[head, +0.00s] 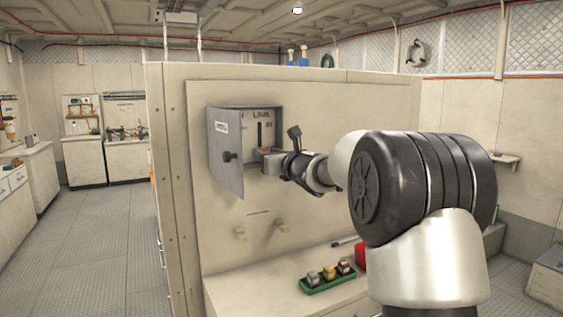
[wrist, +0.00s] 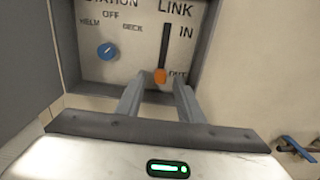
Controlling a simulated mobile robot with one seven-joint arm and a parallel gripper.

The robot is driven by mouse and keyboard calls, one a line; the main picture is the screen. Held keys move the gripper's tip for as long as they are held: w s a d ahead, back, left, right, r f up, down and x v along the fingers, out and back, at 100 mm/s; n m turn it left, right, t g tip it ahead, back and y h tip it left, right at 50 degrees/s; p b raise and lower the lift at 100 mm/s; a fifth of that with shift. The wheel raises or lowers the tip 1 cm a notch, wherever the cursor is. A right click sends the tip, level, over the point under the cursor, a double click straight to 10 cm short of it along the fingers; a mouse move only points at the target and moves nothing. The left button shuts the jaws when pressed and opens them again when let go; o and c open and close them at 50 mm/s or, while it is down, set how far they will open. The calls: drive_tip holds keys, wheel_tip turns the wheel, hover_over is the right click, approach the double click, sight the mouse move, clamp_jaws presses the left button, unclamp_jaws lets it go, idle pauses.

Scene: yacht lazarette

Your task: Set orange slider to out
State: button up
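The orange slider (wrist: 159,76) is a small round knob in the wrist view. It sits at the bottom end of a dark vertical slot under the word LINK, beside the OUT label; IN is higher up. My gripper (wrist: 158,84) is open, its two grey fingers apart on the left and right, with the knob showing between the tips. I cannot tell whether either finger touches it. In the head view my gripper (head: 270,158) is at the lower part of the wall box (head: 282,112), where the knob is mostly hidden.
A blue rotary knob (wrist: 108,50) marked HELM, OFF and DECK is left of the slot. The box's grey door (head: 226,160) stands open on the left. Below are two pale wall knobs and a green tray (head: 328,286) of small items on a ledge.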

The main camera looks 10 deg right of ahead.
drive_tip(key=b+v, duration=0.1)
drive_tip(key=v, duration=1.5)
drive_tip(key=shift+s+b, duration=0.15)
drive_tip(key=shift+b, duration=0.2)
drive_tip(key=shift+d+f, duration=0.1)
